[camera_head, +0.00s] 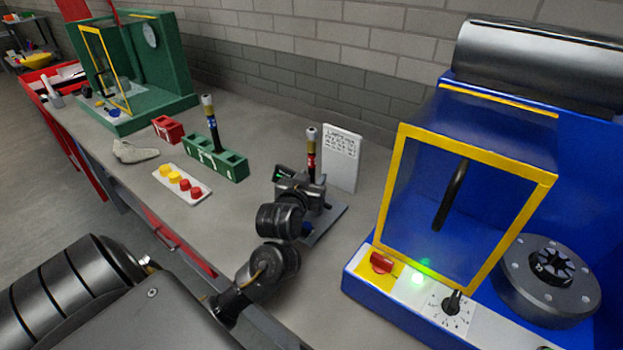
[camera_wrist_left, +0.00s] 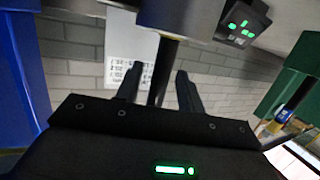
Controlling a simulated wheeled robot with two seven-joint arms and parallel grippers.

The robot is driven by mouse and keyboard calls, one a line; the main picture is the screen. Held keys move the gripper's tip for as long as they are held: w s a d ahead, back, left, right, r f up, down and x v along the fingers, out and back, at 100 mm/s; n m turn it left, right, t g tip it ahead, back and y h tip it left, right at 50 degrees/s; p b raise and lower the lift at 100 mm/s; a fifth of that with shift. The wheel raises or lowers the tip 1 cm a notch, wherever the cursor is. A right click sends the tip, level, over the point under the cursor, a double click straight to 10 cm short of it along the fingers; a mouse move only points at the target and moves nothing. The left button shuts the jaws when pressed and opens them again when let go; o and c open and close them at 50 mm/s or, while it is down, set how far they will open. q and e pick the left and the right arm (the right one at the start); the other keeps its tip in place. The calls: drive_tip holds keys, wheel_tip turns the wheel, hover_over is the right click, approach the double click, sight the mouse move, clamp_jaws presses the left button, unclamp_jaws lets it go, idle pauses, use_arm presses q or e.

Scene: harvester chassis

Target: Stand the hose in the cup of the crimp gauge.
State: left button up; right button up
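The hose (camera_head: 311,158), dark with a red band and a pale metal end, stands about upright at my left gripper. In the left wrist view, which is turned upside down, the hose (camera_wrist_left: 160,72) runs between the two fingers into the grey cup (camera_wrist_left: 180,14) of the crimp gauge. How deep it sits is hidden. The gauge's grey base (camera_head: 328,222) shows beside the gripper, and its display (camera_wrist_left: 243,20) is lit green. My left gripper (camera_head: 312,188) is around the hose; its fingers (camera_wrist_left: 167,90) look parted, with a gap on one side. My right gripper is out of view.
A green block (camera_head: 232,168) holds another hose (camera_head: 212,128) with a blue band. A white tray (camera_head: 183,187) with red and yellow caps, a red block (camera_head: 167,128) and a sign (camera_head: 342,150) are near. The blue machine (camera_head: 385,312) bounds the right side.

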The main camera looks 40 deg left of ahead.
use_arm(q)
drive_tip(key=shift+r, duration=0.3)
drive_tip(key=p+v, duration=0.6)
drive_tip(key=v, duration=0.6)
drive_tip(key=shift+p, duration=0.35)
drive_tip(key=shift+d+f, duration=0.1)
drive_tip(key=shift+f, duration=0.05)
